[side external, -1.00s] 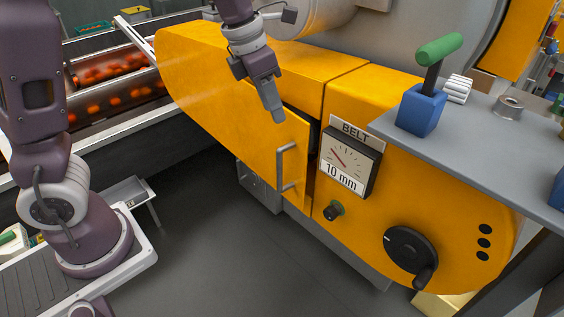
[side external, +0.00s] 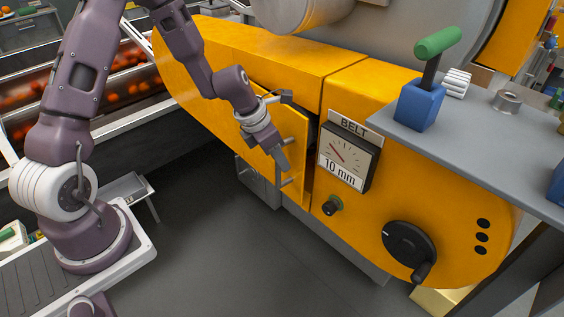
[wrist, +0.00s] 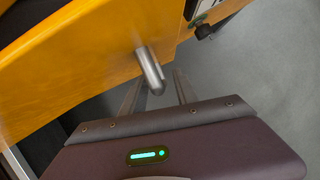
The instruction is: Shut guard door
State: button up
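The guard door (side external: 296,124) is a yellow panel on the yellow machine housing. It stands slightly ajar, with a dark gap along its right edge and top. Its metal bar handle (side external: 287,183) is partly hidden behind my gripper (side external: 284,164) in the side view. My gripper reaches down in front of the door at the handle. In the wrist view, the two fingers of my gripper (wrist: 160,80) are spread apart, and the handle (wrist: 150,70) shows close to the fingertips, between them in the picture. I cannot tell whether they touch it.
Right of the door are a BELT gauge (side external: 347,158), a small knob (side external: 332,205) and a black crank wheel (side external: 409,250). A grey shelf (side external: 480,135) with a green-handled lever (side external: 437,42) overhangs at right. The floor (side external: 240,260) before the door is clear.

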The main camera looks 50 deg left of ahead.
jog(key=shift+x, duration=1.35)
grip_shut()
dwell(0.3)
